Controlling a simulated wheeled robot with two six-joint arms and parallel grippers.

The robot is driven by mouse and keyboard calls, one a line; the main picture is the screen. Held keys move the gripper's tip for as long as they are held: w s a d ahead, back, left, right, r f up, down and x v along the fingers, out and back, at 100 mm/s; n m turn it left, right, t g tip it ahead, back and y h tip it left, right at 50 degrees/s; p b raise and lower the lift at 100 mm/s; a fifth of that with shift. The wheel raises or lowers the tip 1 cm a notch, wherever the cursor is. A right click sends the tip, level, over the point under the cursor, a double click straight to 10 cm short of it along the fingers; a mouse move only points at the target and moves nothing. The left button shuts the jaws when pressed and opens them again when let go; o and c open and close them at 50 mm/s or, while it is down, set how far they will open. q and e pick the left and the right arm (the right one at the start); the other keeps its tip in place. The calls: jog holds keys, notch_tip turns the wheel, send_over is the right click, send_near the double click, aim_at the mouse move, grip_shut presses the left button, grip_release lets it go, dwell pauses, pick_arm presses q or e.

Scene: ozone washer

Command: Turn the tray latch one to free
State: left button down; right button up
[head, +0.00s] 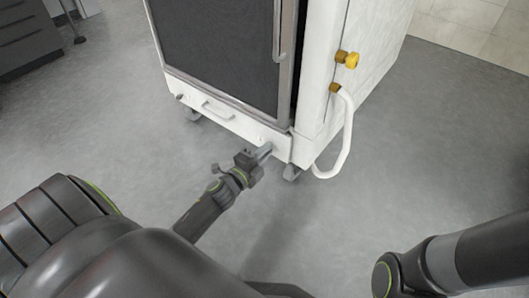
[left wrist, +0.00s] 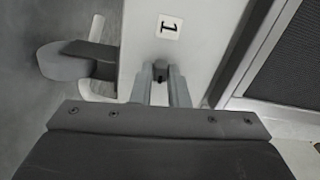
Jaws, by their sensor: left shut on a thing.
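The ozone washer's low white tray front (head: 235,121) has a small handle (head: 217,111) in its middle. My left gripper (head: 265,150) is at the right end of this front. In the left wrist view, my left gripper's fingers (left wrist: 161,84) are shut on a small dark latch (left wrist: 160,72), tray latch one, beside a white label with a "1" (left wrist: 168,27). The fingers hide most of the latch, so I cannot tell its turn angle. A second small latch (head: 180,97) shows at the tray front's left end. My right gripper is out of view.
The white washer cabinet (head: 330,95) stands on casters (head: 291,172). A white hose (head: 345,140) with yellow fittings (head: 346,59) bulges from its right side. The grey floor around the cabinet's front is clear. Dark drawers (head: 28,38) stand far left.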

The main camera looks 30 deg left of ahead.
pick_arm(q)
jog(key=shift+m, duration=0.9)
jog(key=c, duration=1.4)
grip_release()
jog(key=shift+d, duration=0.1)
jog(key=shift+c, duration=0.2)
jog(key=shift+s+f, duration=0.1)
